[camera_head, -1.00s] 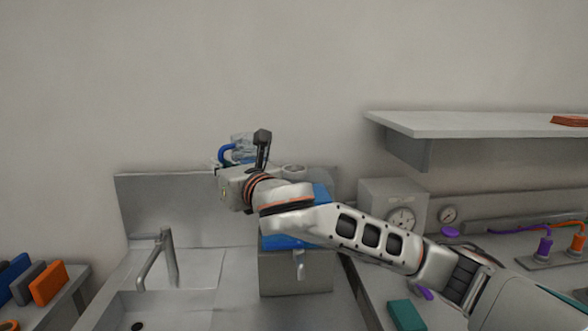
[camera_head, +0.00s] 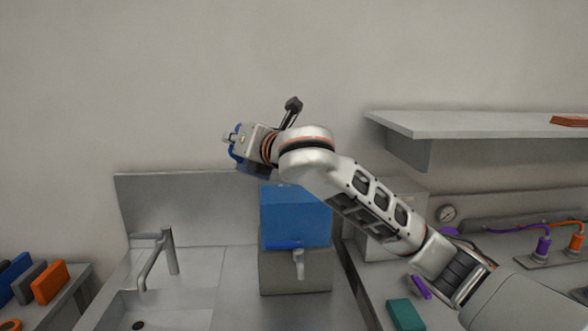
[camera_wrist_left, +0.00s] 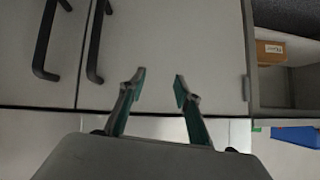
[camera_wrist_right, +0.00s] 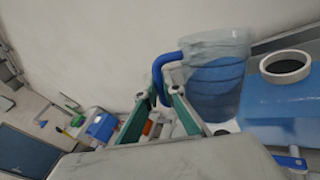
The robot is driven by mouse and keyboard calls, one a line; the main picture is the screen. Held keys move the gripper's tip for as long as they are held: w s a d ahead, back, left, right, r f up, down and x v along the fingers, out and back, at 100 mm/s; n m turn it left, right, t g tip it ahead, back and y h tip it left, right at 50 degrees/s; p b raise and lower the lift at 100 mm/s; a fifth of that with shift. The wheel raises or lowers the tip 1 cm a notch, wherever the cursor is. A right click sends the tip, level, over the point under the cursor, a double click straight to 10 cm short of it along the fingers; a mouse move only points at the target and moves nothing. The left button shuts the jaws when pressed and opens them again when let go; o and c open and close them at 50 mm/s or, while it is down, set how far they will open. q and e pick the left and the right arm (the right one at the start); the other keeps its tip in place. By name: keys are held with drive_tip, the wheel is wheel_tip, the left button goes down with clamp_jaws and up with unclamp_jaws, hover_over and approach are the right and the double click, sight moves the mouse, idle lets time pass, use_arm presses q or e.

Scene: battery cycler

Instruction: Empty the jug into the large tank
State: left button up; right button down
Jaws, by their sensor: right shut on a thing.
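The jug (camera_wrist_right: 215,88) is clear with blue water in its lower part and a blue handle. My right gripper (camera_wrist_right: 160,97) is shut on that handle. In the head view the jug is mostly hidden behind my right gripper (camera_head: 238,143), with bits of blue (camera_head: 232,153) showing. The large tank (camera_head: 296,215) is blue, on a grey stand with a tap at its front. In the right wrist view its round, white-rimmed opening (camera_wrist_right: 285,67) is just right of the jug. My left gripper (camera_wrist_left: 160,80) is open and empty in front of cabinet doors.
A sink with a faucet (camera_head: 170,250) is left of the tank. A wall shelf (camera_head: 480,125) and a box-shaped device (camera_head: 385,245) are to the right, with a gauge (camera_head: 447,213) and cables. Coloured blocks (camera_head: 48,283) stand at far left.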

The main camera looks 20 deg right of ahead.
drive_tip(key=shift+w+d+r+m, duration=0.25)
drive_tip(key=shift+w+d+m, duration=0.05)
drive_tip(key=shift+d+m, duration=0.3)
drive_tip(key=shift+w+d+r+m, duration=0.3)
drive_tip(key=shift+d+m, duration=0.2)
drive_tip(key=shift+d, duration=0.2)
drive_tip(key=shift+d+r+m, duration=0.1)
drive_tip(key=shift+m, duration=0.2)
drive_tip(key=shift+w+d+m+g, duration=0.25)
drive_tip(key=shift+d+m+g, duration=0.05)
drive_tip(key=shift+d+g, duration=0.1)
drive_tip(key=shift+s+r, duration=0.1)
drive_tip(key=shift+r, duration=0.05)
drive_tip(key=shift+m, duration=0.3)
drive_tip(key=shift+w+d, duration=0.2)
drive_tip(key=shift+d, duration=0.05)
drive_tip(key=shift+s+a, duration=0.15)
drive_tip(key=shift+w+d+y, duration=0.2)
drive_tip(key=shift+d+y, duration=0.05)
drive_tip(key=shift+y, duration=0.05)
